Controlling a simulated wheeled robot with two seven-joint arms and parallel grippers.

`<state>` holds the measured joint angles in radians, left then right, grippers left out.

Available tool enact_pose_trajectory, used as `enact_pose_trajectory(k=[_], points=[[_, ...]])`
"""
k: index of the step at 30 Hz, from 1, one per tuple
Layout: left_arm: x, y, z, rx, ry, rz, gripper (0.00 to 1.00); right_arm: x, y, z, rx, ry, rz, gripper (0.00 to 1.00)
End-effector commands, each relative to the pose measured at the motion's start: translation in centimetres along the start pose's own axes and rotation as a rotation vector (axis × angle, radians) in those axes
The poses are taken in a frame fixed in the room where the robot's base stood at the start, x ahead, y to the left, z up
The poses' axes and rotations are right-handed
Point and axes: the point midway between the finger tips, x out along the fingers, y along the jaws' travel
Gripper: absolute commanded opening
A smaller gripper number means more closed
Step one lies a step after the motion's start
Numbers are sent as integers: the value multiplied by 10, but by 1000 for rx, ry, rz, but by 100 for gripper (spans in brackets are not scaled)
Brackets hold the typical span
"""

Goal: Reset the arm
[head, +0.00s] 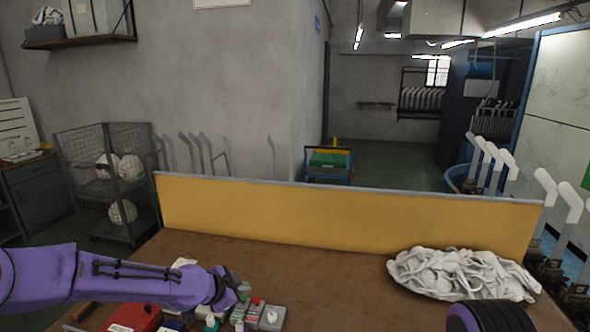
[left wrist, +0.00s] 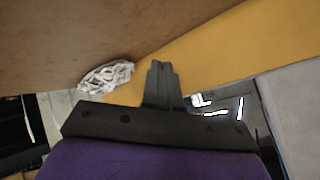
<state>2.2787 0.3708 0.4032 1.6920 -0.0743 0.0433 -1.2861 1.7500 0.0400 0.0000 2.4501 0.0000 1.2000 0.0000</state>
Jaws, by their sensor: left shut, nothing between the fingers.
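My left arm reaches in from the left in the head view, over the brown table (head: 330,270). Its gripper shows only in part at the wrist end of the purple sleeve. In the left wrist view the left gripper (left wrist: 160,68) has its dark fingers together, with nothing between them. A heap of white socks (head: 465,272) lies on the table's right side, well apart from the left gripper. It also shows small in the left wrist view (left wrist: 107,77). A dark, ribbed purple part of my right arm shows at the bottom right; its gripper is out of view.
A yellow panel (head: 330,222) stands along the table's back edge. A red item (head: 135,318) and small control boxes (head: 271,318) sit below and beside the left wrist. White sock boards (head: 545,188) stand in a row at right. The table's middle is clear.

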Motion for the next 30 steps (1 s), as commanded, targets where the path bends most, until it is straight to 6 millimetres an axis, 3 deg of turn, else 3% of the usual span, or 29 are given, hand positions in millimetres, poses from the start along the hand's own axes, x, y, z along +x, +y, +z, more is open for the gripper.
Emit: enact_pose_trajectory(k=[4,8,14,20,24,27,30], points=[[0,0,4,-207,13,-56,0,0,0,0,0,1,0,96],[2,13,22,-470,14,-117,0,2,0,0,0,1,0,96],[15,73,98,-920,-46,-220,0,17,-2,7,0,0,0,96],[9,177,221,-1338,-187,-386,0,46,-4,19,0,0,0,96],[-24,260,315,-1528,-327,-549,0,72,-6,30,0,0,0,96],[-57,314,371,-1550,-452,-632,0,90,-8,37,0,0,0,96],[-83,356,408,-1498,-588,-641,0,104,-9,43,0,0,0,96]])
